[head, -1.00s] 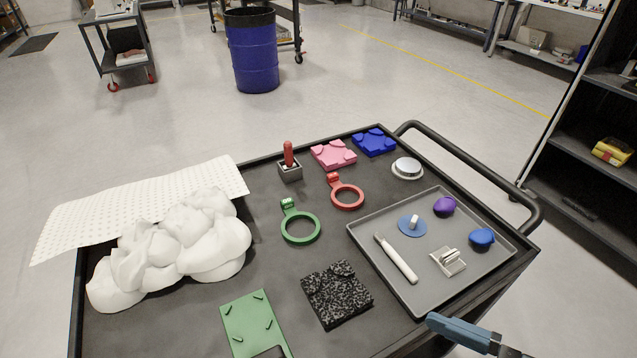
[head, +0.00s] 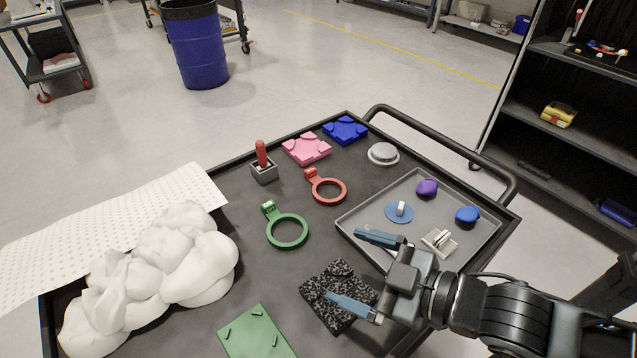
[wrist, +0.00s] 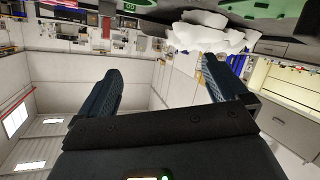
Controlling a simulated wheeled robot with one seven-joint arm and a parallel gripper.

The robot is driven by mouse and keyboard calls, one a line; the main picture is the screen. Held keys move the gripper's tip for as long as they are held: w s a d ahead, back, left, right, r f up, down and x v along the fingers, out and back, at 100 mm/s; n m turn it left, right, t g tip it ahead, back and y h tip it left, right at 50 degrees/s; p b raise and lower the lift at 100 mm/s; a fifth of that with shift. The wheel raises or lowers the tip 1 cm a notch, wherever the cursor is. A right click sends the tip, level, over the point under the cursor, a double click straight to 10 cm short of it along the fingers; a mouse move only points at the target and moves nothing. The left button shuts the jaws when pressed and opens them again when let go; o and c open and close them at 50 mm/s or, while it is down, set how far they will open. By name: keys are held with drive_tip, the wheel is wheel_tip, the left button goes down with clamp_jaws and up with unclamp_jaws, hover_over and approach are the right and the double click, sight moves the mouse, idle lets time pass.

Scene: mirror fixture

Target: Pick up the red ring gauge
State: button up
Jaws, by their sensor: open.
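The red ring gauge (head: 328,190) lies flat on the black cart top (head: 230,235), its handle block toward the upper left. A green ring gauge (head: 287,231) lies just in front and to the left of it. My gripper (head: 352,270) is open and empty, over the front of the cart near the black speckled block, with its blue fingers spread. It is in front of the red ring gauge and apart from it. In the wrist view my gripper's two fingers (wrist: 160,88) stand wide apart with nothing between them; the red ring gauge is not seen there.
A grey tray (head: 352,222) with small items is to the right. The speckled block (head: 325,285), a green plate (head: 258,335) and white crumpled cloth (head: 160,265) are nearby. Pink (head: 307,149) and blue blocks (head: 345,130) and a red-handled tool (head: 262,160) stand behind.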

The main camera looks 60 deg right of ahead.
drive_tip(key=w+d+h, duration=0.3)
drive_tip(key=w+d, duration=0.4)
drive_tip(key=d, duration=0.3)
drive_tip(key=w+d+r+m+g+h, duration=0.15)
drive_tip(key=d+m+g, duration=0.25)
drive_tip(key=d, duration=0.4)
drive_tip(key=w+d+r+m+g+h+b, duration=0.1)
drive_tip(key=d+r+m+g+h, duration=0.2)
drive_tip(key=d, duration=0.6)
drive_tip(key=w+d+r+m+g+h, duration=0.1)
drive_tip(key=w+d+m+g+h, duration=0.15)
drive_tip(key=d+m+g, duration=0.4)
drive_tip(key=m+y, duration=0.3)
drive_tip(key=y, duration=0.9)
hover_over(329, 195)
wheel_tip(329, 195, down, 7)
drive_tip(key=shift+w+a+f+g+b, duration=0.15)
drive_tip(key=shift+a+f+g+b, duration=0.1)
drive_tip(key=shift+f+g+b, duration=0.1)
drive_tip(key=shift+d+f+p, duration=0.2)
drive_tip(key=shift+f+p, duration=0.3)
drive_tip(key=shift+f, duration=2.9)
